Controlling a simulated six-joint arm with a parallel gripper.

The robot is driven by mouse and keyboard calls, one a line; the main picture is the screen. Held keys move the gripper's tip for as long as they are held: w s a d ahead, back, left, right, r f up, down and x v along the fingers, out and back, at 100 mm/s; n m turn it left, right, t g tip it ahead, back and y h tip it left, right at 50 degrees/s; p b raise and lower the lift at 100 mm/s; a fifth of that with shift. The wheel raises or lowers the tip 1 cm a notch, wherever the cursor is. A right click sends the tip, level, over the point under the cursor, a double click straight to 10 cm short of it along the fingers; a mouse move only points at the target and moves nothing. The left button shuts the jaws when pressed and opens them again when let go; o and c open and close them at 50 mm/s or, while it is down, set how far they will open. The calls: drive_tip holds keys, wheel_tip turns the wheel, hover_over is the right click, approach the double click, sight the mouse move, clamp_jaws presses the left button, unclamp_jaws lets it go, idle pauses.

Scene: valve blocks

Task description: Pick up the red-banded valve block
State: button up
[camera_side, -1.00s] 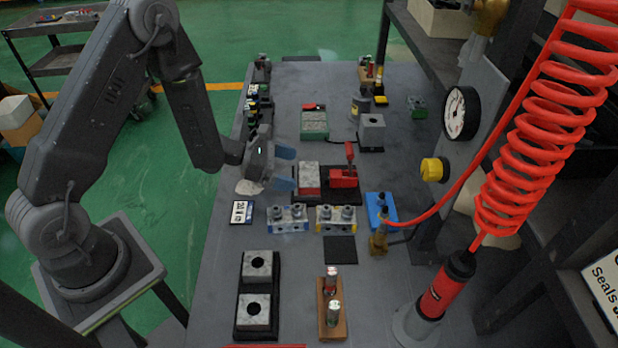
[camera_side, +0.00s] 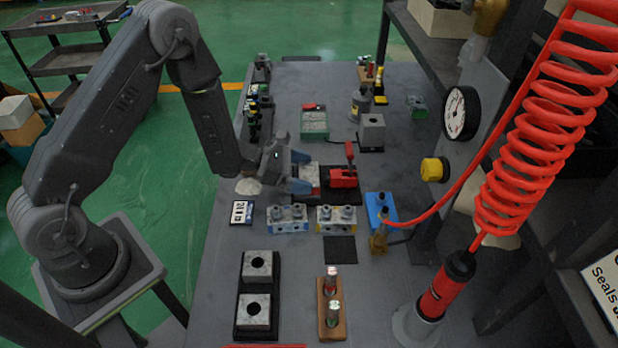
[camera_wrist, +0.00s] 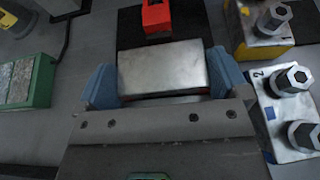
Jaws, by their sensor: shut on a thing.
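The red-banded valve block (camera_side: 310,176), grey on top, lies at the black base of the red toggle clamp (camera_side: 343,179). In the wrist view its bare metal top (camera_wrist: 162,66) fills the space between my blue fingers. My gripper (camera_side: 301,172) is shut on the block, with one finger on each side; the wrist view also shows my gripper (camera_wrist: 162,80). The block's lower part and band are mostly hidden by the fingers and my gripper's body. I cannot tell whether it is clear of the surface beneath.
A blue-banded bolted block (camera_side: 287,218) and a yellow-banded one (camera_side: 337,218) stand close in front. A green-banded block (camera_side: 314,124) stands behind. A black square pad (camera_side: 340,250) lies bare. The red coiled hose (camera_side: 535,130) hangs at the right.

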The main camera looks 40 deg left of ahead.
sight(300, 172)
drive_tip(key=shift+r, duration=0.15)
drive_tip(key=shift+r, duration=0.45)
drive_tip(key=r, duration=0.3)
drive_tip(key=shift+a+r, duration=0.3)
drive_tip(key=s+a+r, duration=0.4)
drive_tip(key=a+r, duration=0.2)
drive_tip(key=a, duration=0.4)
drive_tip(key=w, duration=1.4)
drive_tip(key=w+d+f, duration=0.1)
drive_tip(key=d+f, duration=0.1)
drive_tip(key=d, duration=0.1)
drive_tip(key=w+d+f, duration=0.2)
drive_tip(key=d+f, duration=0.1)
drive_tip(key=w+d+f, duration=0.2)
drive_tip(key=d, duration=0.1)
drive_tip(key=shift+w+d+f, duration=0.2)
drive_tip(key=shift+d+f, duration=0.1)
drive_tip(key=shift+d, duration=0.05)
drive_tip(key=shift+f, duration=2)
